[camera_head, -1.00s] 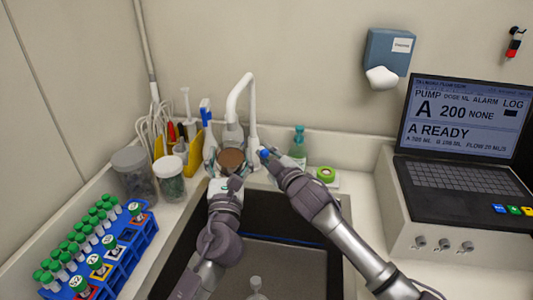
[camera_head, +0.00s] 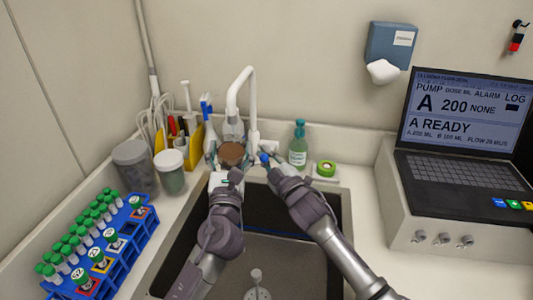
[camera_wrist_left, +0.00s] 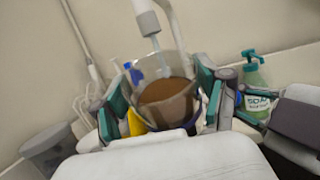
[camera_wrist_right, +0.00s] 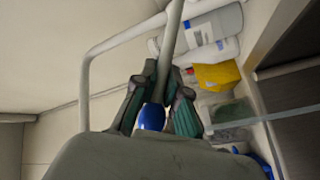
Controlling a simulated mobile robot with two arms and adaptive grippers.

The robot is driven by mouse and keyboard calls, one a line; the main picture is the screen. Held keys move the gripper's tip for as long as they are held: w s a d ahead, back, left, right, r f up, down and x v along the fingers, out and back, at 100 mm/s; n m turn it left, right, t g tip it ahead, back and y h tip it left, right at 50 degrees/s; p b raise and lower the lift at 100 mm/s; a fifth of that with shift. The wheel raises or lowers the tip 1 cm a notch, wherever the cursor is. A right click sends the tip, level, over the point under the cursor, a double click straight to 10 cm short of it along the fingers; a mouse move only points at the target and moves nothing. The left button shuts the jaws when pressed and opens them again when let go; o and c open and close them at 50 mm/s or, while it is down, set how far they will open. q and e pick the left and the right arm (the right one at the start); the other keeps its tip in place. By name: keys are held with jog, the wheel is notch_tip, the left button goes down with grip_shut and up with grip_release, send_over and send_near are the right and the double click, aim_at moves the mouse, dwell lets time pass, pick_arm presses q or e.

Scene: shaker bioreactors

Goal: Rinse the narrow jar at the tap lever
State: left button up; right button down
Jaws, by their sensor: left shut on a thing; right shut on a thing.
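The narrow jar (camera_wrist_left: 168,100) is clear, with brown contents, and stands between the fingers of my left gripper (camera_wrist_left: 166,103), which is shut on it. In the head view the jar (camera_head: 231,153) is under the white tap (camera_head: 231,95), above the sink's back edge. In the left wrist view a thin grey-blue streak runs from the spout into the jar mouth. My right gripper (camera_head: 266,165) is shut at the tap lever (camera_wrist_right: 151,117), whose blue tip shows between the fingers, just right of the jar. The grip's exact contact is partly hidden.
The dark sink (camera_head: 277,262) lies below both arms. Lidded jars (camera_head: 170,172) and a blue tube rack (camera_head: 128,246) are left. A laptop (camera_head: 463,180) is right.

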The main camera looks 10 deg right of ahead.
jog(key=c, duration=1.2)
grip_release()
